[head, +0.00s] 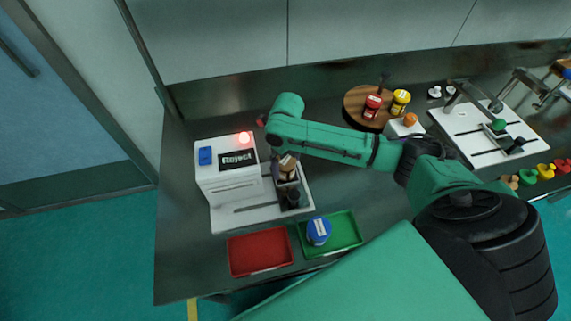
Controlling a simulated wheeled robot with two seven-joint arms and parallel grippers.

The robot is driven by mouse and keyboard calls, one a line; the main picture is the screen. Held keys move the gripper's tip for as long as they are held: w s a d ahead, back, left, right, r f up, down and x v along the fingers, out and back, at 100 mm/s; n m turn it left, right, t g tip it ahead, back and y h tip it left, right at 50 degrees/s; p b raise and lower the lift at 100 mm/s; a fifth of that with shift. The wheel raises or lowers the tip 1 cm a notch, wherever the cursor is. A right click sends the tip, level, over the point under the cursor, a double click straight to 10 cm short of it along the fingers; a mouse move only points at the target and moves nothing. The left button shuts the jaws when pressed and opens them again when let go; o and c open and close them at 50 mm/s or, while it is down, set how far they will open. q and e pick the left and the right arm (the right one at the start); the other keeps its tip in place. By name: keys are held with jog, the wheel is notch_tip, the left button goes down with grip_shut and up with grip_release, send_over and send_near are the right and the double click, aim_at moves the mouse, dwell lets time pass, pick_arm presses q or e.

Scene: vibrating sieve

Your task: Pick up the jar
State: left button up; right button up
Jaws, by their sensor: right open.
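My right gripper (289,187) is open and points down over the white base of the machine. A small tan and dark item (287,166) shows right at the gripper; the gripper partly hides it, and I cannot tell whether it is a jar or whether it stands between the fingers. A jar with a blue lid (319,230) stands in the green tray (345,224), apart from the gripper. A red-lidded jar (372,106) and a yellow-lidded jar (400,102) stand at the round wooden board. My left gripper is not in view.
The white machine (228,188) has a "Reject" panel, a blue button and a lit red lamp. An empty red tray (260,251) lies in front of it. The counter's left strip is clear.

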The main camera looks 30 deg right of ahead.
jog(key=shift+f, duration=1.05)
jog(key=shift+r, duration=0.15)
jog(key=c, duration=1.6)
